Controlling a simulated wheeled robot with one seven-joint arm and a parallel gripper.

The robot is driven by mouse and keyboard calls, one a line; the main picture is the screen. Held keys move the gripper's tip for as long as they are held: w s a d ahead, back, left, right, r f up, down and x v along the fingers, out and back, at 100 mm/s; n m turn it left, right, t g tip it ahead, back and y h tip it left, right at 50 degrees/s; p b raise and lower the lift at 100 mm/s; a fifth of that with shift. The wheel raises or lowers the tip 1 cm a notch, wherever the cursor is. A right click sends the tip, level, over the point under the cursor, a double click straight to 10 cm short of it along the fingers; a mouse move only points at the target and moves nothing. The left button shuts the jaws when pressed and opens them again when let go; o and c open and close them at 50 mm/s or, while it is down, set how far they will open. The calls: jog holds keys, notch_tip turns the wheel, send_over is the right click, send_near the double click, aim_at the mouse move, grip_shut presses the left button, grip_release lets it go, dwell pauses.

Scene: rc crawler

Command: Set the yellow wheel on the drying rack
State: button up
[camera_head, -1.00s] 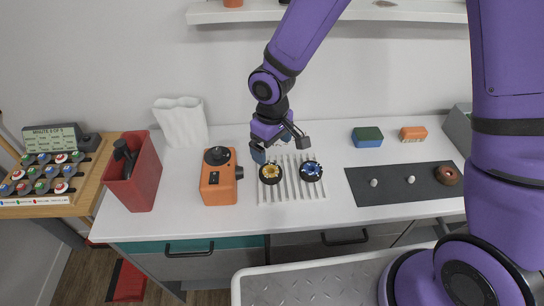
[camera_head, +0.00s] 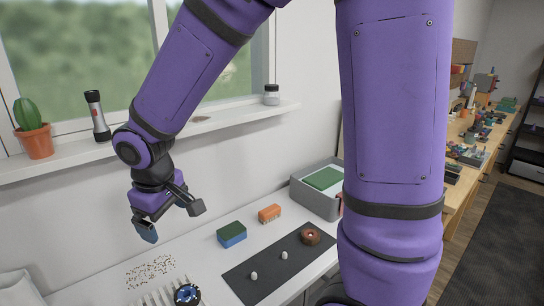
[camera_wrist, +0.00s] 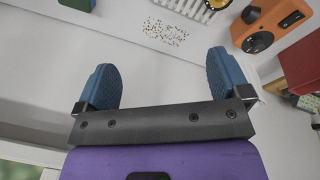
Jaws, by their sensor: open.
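My gripper (camera_head: 170,218) is open and empty, raised above the back of the white counter. In the wrist view its two blue finger pads (camera_wrist: 160,68) are wide apart with nothing between them. The white slatted drying rack (camera_head: 152,300) is cut off at the bottom of the head view; it also shows at the top of the wrist view (camera_wrist: 188,8). A black wheel with a blue hub (camera_head: 187,294) lies on the rack. The yellow wheel (camera_wrist: 216,3) shows only as a sliver at the wrist view's top edge, at the rack. It is outside the head view.
Brown specks (camera_head: 150,271) lie behind the rack. A green-blue sponge (camera_head: 231,235), an orange brush (camera_head: 270,213) and a dark mat (camera_head: 265,275) are to the right. The orange machine (camera_wrist: 268,22) stands beside the rack. A window shelf (camera_head: 60,165) holds a cactus and flashlight.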

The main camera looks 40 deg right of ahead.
jog(key=s+d+r+m+t, duration=0.1)
jog(key=s+d+r+m, duration=0.1)
jog(key=s+d+r, duration=0.4)
jog(key=s+d+r+m+t, duration=0.2)
jog(key=s+d+r, duration=0.5)
jog(key=s, duration=0.4)
jog(key=shift+s+d+r+m+y, duration=0.3)
jog(key=shift+r+m+y, duration=0.1)
jog(key=shift+r+m, duration=0.45)
jog(key=shift+w, duration=0.1)
dwell(0.8)
